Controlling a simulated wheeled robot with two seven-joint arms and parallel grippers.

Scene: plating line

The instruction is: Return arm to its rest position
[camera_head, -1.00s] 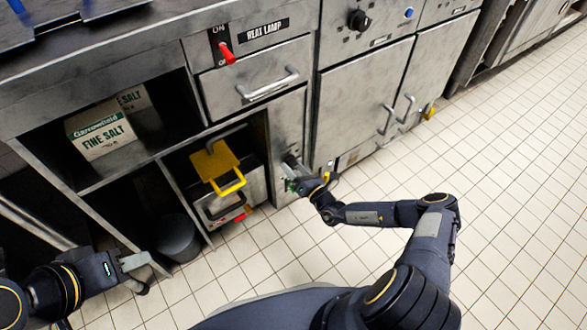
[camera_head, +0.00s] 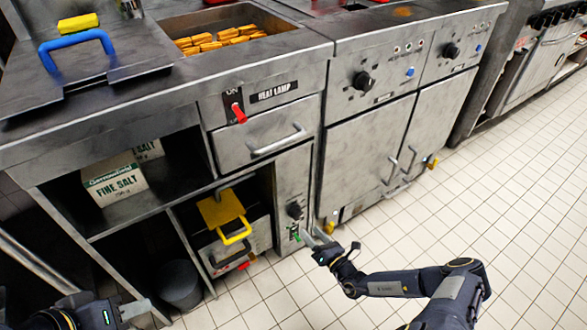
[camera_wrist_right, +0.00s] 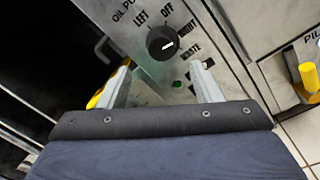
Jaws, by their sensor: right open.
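My right gripper (camera_head: 318,237) is in front of the narrow steel panel under the heat lamp drawer. In the right wrist view its two fingers (camera_wrist_right: 162,92) are apart with nothing between them. The knob (camera_head: 294,210) also shows in the head view, above the fingers. My left gripper (camera_head: 133,309) is at the lower left edge, partly cut off, in front of the open shelves; its opening is unclear.
A yellow-handled drawer or basket (camera_head: 223,215) sticks out of the lower bay, left of my right gripper. A dark bin (camera_head: 181,285) and a salt box (camera_head: 115,180) are in the shelves. Cabinet doors (camera_head: 372,155) stand to the right. The tiled floor (camera_head: 520,200) is clear.

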